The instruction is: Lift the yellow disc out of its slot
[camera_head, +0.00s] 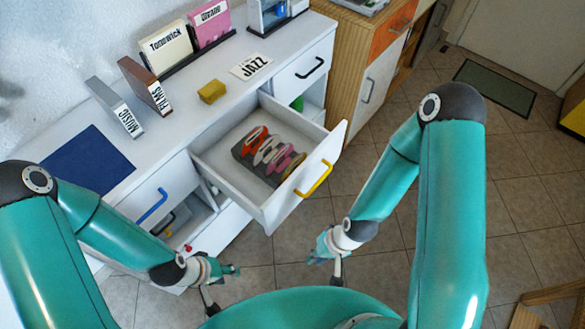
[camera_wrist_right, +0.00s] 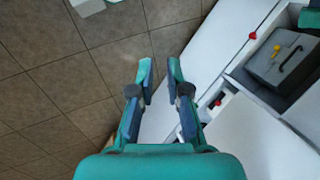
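A dark rack (camera_head: 243,152) in the open drawer (camera_head: 229,150) holds a row of discs: a red-orange one (camera_head: 255,135), a pale grey one (camera_head: 266,149), a pink one (camera_head: 282,157) and a dark brownish or yellowish one (camera_head: 294,166) at the near end. I cannot tell for sure which is the yellow disc. My left gripper (camera_head: 224,289) is open and empty, left of and below the drawer. My right gripper (camera_head: 325,267) is open and empty, in front of the drawer and apart from it; its parted fingers (camera_wrist_right: 159,77) also show in the right wrist view.
The drawer has a yellow handle (camera_head: 314,180). On the white cabinet top stand book-like boxes (camera_head: 165,50), a yellow block (camera_head: 211,91) and a JAZZ card (camera_head: 251,66). A blue mat (camera_head: 87,160) lies at left. Tiled floor (camera_head: 390,265) is free at right.

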